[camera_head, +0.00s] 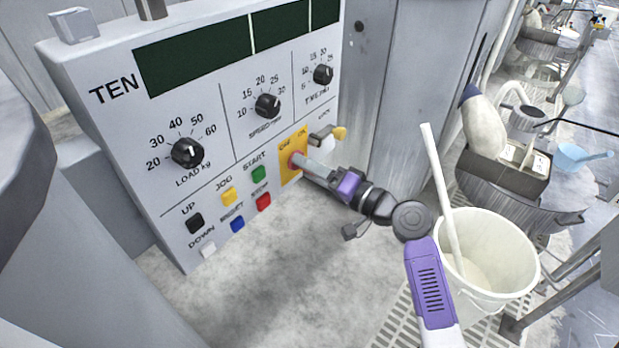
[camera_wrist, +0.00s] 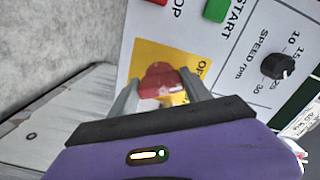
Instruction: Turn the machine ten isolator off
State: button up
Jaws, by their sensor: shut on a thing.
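The machine control box labelled TEN (camera_head: 115,120) fills the left of the head view. Its isolator is a red knob (camera_wrist: 160,82) on a yellow plate (camera_wrist: 145,55), marked OFF and ON in the head view. My gripper (camera_head: 302,162) reaches it from the lower right. In the wrist view my gripper (camera_wrist: 162,88) has one finger on each side of the red knob and is shut on it. The fingers hide part of the knob, and I cannot tell which way it points.
Green START (camera_head: 258,174) and red STOP (camera_head: 264,201) buttons sit just left of the isolator. A white bucket (camera_head: 525,245) with a stick stands at the right. The grey surface below the box is bare.

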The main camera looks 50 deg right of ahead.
jog(key=shift+f+n+b, duration=0.2)
jog(key=shift+n+b, duration=1)
jog(key=shift+n, duration=0.3)
jog(key=o, duration=1.1)
jog(key=shift+r, duration=0.1)
jog(key=shift+s+d+p, duration=0.15)
jog(key=shift+s+p, duration=0.55)
jog(key=shift+s, duration=3.2)
jog(key=shift+d, duration=0.1)
